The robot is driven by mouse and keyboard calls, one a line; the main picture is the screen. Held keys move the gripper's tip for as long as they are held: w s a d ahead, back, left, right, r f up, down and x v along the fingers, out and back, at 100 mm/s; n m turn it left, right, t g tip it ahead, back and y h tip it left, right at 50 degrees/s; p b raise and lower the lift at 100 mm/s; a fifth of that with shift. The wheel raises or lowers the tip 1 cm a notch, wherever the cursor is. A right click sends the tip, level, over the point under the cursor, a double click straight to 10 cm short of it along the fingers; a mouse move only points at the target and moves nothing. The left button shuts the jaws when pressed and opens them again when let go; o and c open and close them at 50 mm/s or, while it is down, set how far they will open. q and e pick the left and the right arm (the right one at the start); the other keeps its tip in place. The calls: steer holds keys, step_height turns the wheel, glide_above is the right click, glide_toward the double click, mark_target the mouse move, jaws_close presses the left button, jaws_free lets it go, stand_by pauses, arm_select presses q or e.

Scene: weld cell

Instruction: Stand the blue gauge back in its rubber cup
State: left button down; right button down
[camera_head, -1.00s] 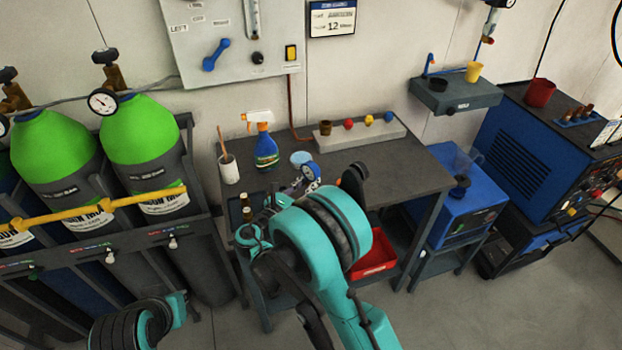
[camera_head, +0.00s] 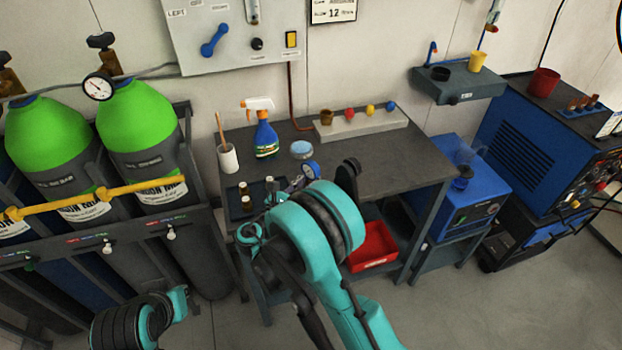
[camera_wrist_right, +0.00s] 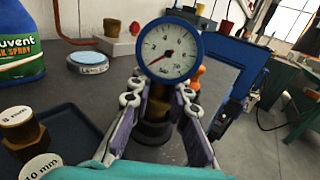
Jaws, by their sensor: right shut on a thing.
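The blue gauge (camera_wrist_right: 173,50) with its white dial faces the right wrist camera; it also shows in the head view (camera_head: 309,169). My right gripper (camera_wrist_right: 157,105) is shut on the gauge's brass stem, and the gauge stands roughly upright above the workbench. A dark round piece (camera_wrist_right: 153,131), apparently the rubber cup, shows below the stem between the fingers. I cannot tell whether the stem is in it or above it. In the head view my right arm hides this spot. Only part of my left arm shows at lower left; its gripper is out of view.
A dark tray (camera_head: 238,205) with brass pieces lies left of the gauge on the workbench (camera_head: 400,165). A spray bottle (camera_head: 265,138), a round blue-rimmed tin (camera_head: 301,149) and a white cup (camera_head: 228,158) stand behind. A rack with coloured knobs (camera_head: 362,121) is at the back.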

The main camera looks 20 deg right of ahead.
steer(key=shift+f, duration=0.6)
stand_by(0.7)
steer(key=c, duration=1.7)
jaws_free()
steer(key=shift+f+v, duration=0.15)
steer(key=shift+v, duration=0.45)
steer(key=shift+f+v, duration=0.15)
steer(key=shift+v, duration=1.5)
steer(key=v, duration=0.3)
steer(key=shift+a+r, duration=0.25)
steer(key=shift+r, duration=0.05)
steer(key=shift+s+a+f, duration=0.15)
steer(key=shift+s, duration=0.1)
steer(key=shift+v, duration=1.35)
